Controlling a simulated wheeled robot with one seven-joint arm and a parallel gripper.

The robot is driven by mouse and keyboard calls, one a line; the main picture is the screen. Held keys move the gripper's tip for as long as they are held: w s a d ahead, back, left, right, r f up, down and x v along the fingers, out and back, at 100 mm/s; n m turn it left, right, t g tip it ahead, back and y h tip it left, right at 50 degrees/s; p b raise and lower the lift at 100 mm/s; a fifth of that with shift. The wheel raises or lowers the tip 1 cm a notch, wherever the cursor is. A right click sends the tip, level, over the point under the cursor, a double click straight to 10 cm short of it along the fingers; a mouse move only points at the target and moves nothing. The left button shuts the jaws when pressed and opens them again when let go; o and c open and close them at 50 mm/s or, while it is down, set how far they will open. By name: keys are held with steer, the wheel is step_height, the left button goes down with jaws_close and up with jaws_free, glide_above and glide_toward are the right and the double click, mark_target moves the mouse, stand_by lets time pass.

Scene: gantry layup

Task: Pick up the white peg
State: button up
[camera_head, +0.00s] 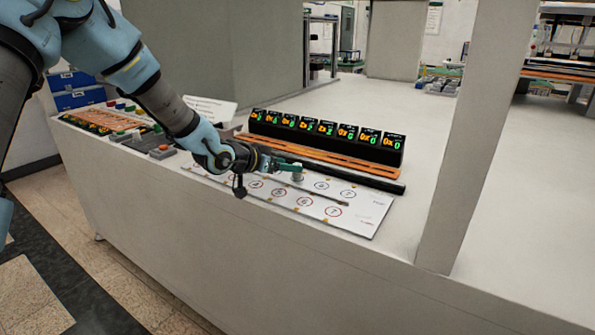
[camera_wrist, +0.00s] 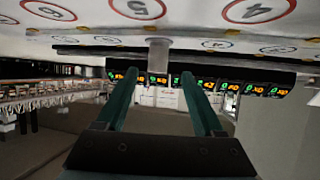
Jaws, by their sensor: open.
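The white peg (camera_head: 297,176) stands upright on a white board (camera_head: 365,215) marked with numbered circles. In the wrist view, which is upside down, the peg (camera_wrist: 158,50) shows as a short pale cylinder between the lines of my two green fingers, just beyond their tips. My gripper (camera_head: 292,167) is open, low over the board, with its fingertips close to the peg. In the wrist view my gripper (camera_wrist: 158,78) has a clear gap between its fingers and holds nothing. I cannot tell whether either finger touches the peg.
A black row of digital displays (camera_head: 325,134) stands behind the board. An orange strip (camera_head: 320,160) and a black bar (camera_head: 385,186) lie between them. A grey post (camera_head: 465,140) rises at the right. Buttons and a panel (camera_head: 110,122) are at the left. The tabletop behind the displays is clear.

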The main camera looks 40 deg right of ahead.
steer(key=p+x, duration=0.1)
steer(key=x, duration=0.2)
steer(key=shift+s+d+p, duration=0.15)
steer(key=shift+d+p, duration=0.2)
steer(key=shift+d+f, duration=0.35)
steer(key=shift+d, duration=0.05)
jaws_close()
